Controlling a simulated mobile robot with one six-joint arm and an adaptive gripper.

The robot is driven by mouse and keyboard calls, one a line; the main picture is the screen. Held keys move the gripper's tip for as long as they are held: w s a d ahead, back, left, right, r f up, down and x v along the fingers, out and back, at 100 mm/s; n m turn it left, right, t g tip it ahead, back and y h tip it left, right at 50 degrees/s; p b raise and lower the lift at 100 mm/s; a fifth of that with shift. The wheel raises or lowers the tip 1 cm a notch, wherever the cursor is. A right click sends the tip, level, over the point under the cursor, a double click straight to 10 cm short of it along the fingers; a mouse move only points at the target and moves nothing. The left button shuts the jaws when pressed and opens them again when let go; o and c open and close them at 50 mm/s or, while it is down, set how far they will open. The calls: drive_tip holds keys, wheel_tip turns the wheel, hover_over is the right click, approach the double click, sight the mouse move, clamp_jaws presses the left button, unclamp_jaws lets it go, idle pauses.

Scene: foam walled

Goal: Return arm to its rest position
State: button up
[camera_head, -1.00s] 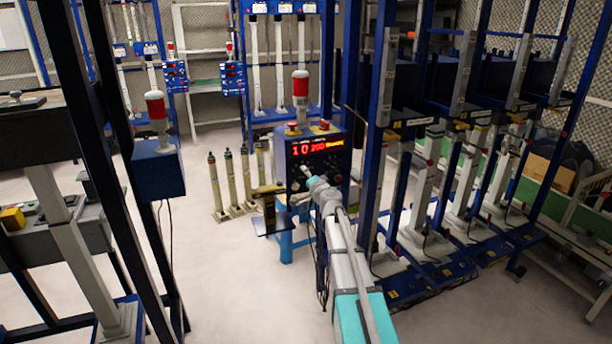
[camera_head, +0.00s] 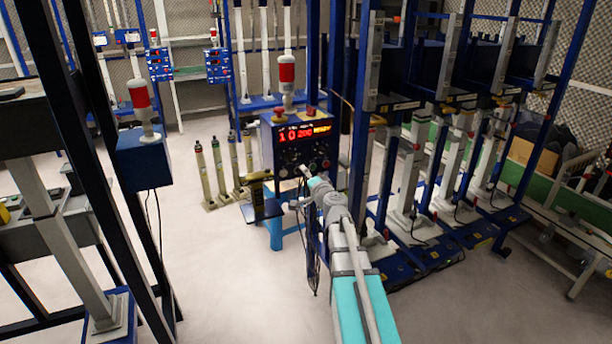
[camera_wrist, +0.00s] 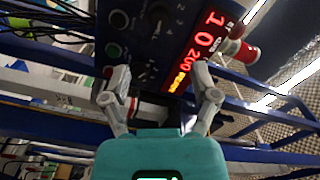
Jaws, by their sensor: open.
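My arm reaches forward from the lower right of the head view, in teal and grey. My gripper (camera_head: 304,172) is at its far end, small and in front of the control box (camera_head: 300,143) with a red lit display. In the wrist view my gripper (camera_wrist: 158,88) shows two grey fingers spread apart with nothing between them. The control box (camera_wrist: 150,50) fills the area beyond the fingertips, with a dial, buttons and red digits. From these views I cannot tell whether the fingertips touch the box.
Blue-framed racks with pale columns (camera_head: 408,190) stand close to the right of my arm. A dark post and a box with a red lamp (camera_head: 138,93) stand at left. Several slim cylinders (camera_head: 217,170) stand left of the control box. Pale floor (camera_head: 240,290) is clear at front centre.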

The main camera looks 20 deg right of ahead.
drive_tip(key=shift+a, duration=0.1)
idle(0.3)
drive_tip(key=s+a+f+n+g+y+p, duration=0.25)
drive_tip(key=s+a+n+g, duration=0.2)
drive_tip(key=a, duration=0.55)
drive_tip(key=s+a+f+n+g+y+p, duration=0.1)
drive_tip(key=s+a+f+n+g+y, duration=0.25)
drive_tip(key=a+n, duration=0.4)
drive_tip(key=s+a+f+g+h+p, duration=0.2)
drive_tip(key=s+g, duration=0.3)
drive_tip(key=s, duration=0.4)
drive_tip(key=s+a+f+n+g+h+p, duration=0.1)
drive_tip(key=s+f+g+h+p, duration=0.1)
drive_tip(key=s, duration=0.7)
drive_tip(key=f+g+h, duration=0.1)
drive_tip(key=g+h, duration=0.1)
drive_tip(key=g, duration=0.1)
drive_tip(key=shift+s+a, duration=0.2)
drive_tip(key=shift+a, duration=0.2)
